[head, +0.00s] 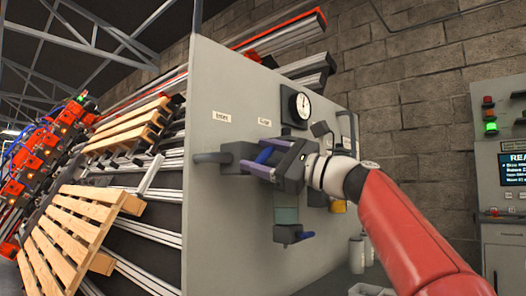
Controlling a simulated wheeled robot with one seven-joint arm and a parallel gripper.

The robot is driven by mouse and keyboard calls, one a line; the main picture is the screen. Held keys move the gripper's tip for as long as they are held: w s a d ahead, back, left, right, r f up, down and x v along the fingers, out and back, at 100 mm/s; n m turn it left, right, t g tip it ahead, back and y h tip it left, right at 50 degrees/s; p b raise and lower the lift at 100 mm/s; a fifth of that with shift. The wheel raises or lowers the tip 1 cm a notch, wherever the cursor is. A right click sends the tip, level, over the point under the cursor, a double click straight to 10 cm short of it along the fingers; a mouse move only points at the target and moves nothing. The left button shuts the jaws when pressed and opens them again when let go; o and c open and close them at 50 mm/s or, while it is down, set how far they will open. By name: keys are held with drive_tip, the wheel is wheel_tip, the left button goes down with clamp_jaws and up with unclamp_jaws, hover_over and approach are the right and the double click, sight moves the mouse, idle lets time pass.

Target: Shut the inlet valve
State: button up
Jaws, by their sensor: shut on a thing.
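The grey panel (232,75) bears a label that seems to read "Inlet" (222,117). Below it, a dark inlet valve body (236,152) sits on a short grey pipe (207,158). My gripper (257,158) reaches in from the right at this valve, its jaws shut around a blue lever (264,155) that shows between the fingers. The far end of the lever and its joint to the valve are partly hidden by my gripper, so its exact angle is hard to tell.
A second label (265,122) and a round gauge (300,104) are above my gripper. Another blue lever (304,236) is on a lower valve. A control cabinet (505,160) with lit lamps stands at the right. Wooden pallets (75,225) lie at the left.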

drive_tip(key=n+g+p, duration=0.1)
drive_tip(key=n, duration=0.1)
drive_tip(key=n+g, duration=0.1)
drive_tip(key=n, duration=0.2)
drive_tip(key=shift+n+h+p, duration=0.3)
drive_tip(key=shift+h+p, duration=0.1)
drive_tip(key=n, duration=0.1)
drive_tip(key=n+g+h, duration=0.1)
drive_tip(key=n, duration=0.2)
drive_tip(key=shift+f+n+g, duration=0.25)
drive_tip(key=shift+n+g, duration=0.05)
drive_tip(key=shift+n, duration=0.1)
drive_tip(key=o, duration=1)
drive_tip(key=v, duration=0.7)
drive_tip(key=shift+s+d+r, duration=0.1)
drive_tip(key=shift+s+d, duration=0.15)
drive_tip(key=shift+d, duration=0.1)
